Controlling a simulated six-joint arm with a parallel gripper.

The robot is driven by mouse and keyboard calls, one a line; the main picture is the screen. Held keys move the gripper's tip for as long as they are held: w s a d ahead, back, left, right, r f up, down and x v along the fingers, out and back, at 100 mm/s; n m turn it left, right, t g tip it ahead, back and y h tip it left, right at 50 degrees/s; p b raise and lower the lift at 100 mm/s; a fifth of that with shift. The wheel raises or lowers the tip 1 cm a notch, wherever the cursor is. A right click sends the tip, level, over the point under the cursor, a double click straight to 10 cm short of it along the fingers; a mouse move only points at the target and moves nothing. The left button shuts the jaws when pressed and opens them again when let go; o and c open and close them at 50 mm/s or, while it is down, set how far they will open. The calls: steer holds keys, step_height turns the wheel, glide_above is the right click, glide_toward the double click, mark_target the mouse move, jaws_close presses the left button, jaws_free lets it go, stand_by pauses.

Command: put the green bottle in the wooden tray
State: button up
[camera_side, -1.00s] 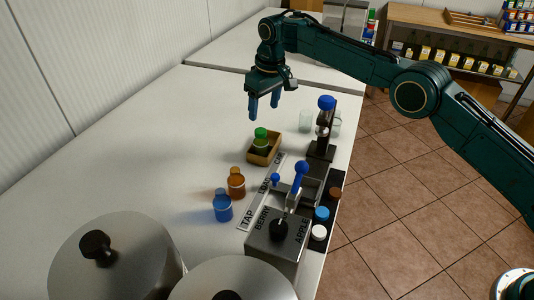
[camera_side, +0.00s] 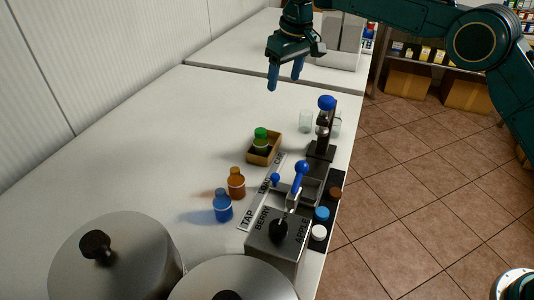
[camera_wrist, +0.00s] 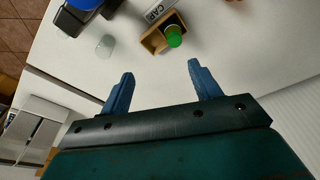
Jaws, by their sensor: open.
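The green bottle (camera_side: 261,137), clear with a green cap, stands in the small wooden tray (camera_side: 277,152) on the white counter. In the wrist view the green bottle (camera_wrist: 174,36) also shows inside the wooden tray (camera_wrist: 152,41). My gripper (camera_side: 285,84) is open and empty, high above the counter and behind the tray. Its two blue fingers (camera_wrist: 155,85) are apart in the wrist view, with nothing between them.
An orange bottle (camera_side: 236,184) and a blue bottle (camera_side: 223,206) stand nearer the camera. A dark stand with a blue top (camera_side: 326,103) is right of the tray, beside a glass (camera_side: 305,121). A lever dispenser (camera_side: 279,240) and large metal pots (camera_side: 112,262) fill the front.

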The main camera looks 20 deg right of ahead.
steer(key=s+d+r+m+t, duration=0.1)
steer(key=s+d+r, duration=0.55)
steer(key=s, duration=0.35)
steer(key=s+d+r+m+t, duration=0.1)
steer(key=s+d+r, duration=0.5)
steer(key=s+r, duration=0.25)
steer(key=s+d+f, duration=0.2)
steer(key=s+f, duration=0.1)
steer(key=s, duration=0.5)
steer(key=s+d+f+m+t, duration=0.1)
steer(key=s+d+f, duration=0.1)
steer(key=s, duration=0.7)
steer(key=s+d+f, duration=0.2)
steer(key=s+f, duration=0.2)
steer(key=s, duration=0.5)
steer(key=shift+s+m+t+h, duration=0.15)
steer(key=shift+m+t+h, duration=0.15)
steer(key=shift+m+h, duration=0.1)
